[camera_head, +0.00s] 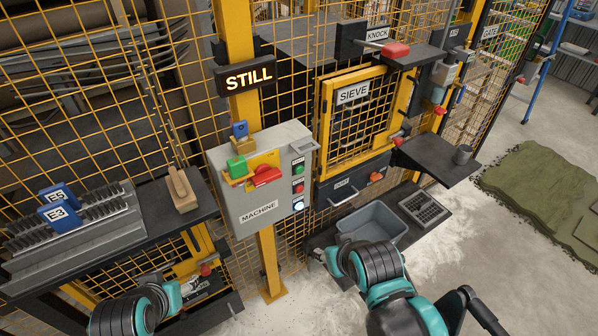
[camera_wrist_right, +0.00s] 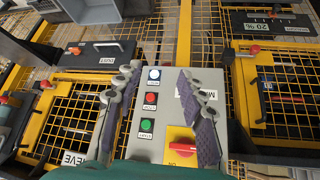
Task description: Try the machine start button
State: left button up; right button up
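The grey machine box (camera_head: 240,206) hangs on a yellow post. Its right side carries a green button (camera_head: 299,169), a red button (camera_head: 299,187) and a lit white button (camera_head: 299,206). In the right wrist view the green button (camera_wrist_right: 147,126), labelled START, the red one (camera_wrist_right: 151,100) and the white one (camera_wrist_right: 154,74) appear upside down. My right gripper (camera_wrist_right: 158,72) is open and empty, its fingers framing the button column in that view. In the head view my right gripper (camera_head: 330,257) is below and right of the box, apart from it. My left gripper (camera_head: 200,288) is low left; its fingers are unclear.
A red switch handle (camera_head: 266,176) on yellow and a green padlock (camera_head: 237,167) are on the box front, with a blue padlock (camera_head: 239,130) above. The sign (camera_head: 247,77) reads STILL. A grey bin (camera_head: 372,222) and the SIEVE door (camera_head: 355,118) stand to the right.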

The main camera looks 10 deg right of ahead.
dwell(0.3)
grip_shut()
dwell(1.1)
